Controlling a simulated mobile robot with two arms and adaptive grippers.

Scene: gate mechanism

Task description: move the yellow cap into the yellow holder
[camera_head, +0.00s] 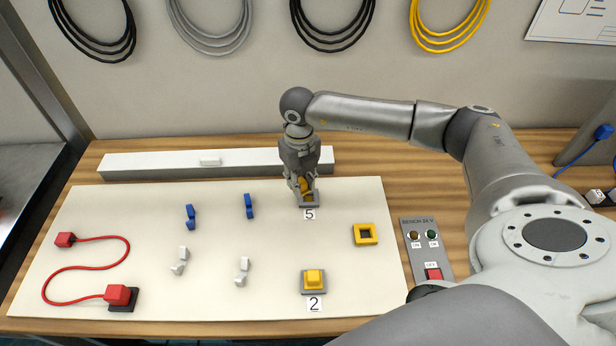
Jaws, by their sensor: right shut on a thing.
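My right gripper (304,185) points down at the back of the white board and is shut on a yellow cap (307,187). The fingers hide much of this cap. It is at the grey base labelled 5 (309,203); I cannot tell whether it touches the base. The yellow holder (366,234), a square frame with a dark, empty opening, lies to the right and nearer. Another yellow block (314,278) sits on a grey base labelled 2 near the front. My left gripper is not in view.
The white board (215,220) also bears blue pegs (249,206), white pegs (243,270) and red plugs joined by a cable (117,294). A grey switch panel (427,249) stands right of the board. A long white bar (130,166) lies behind it.

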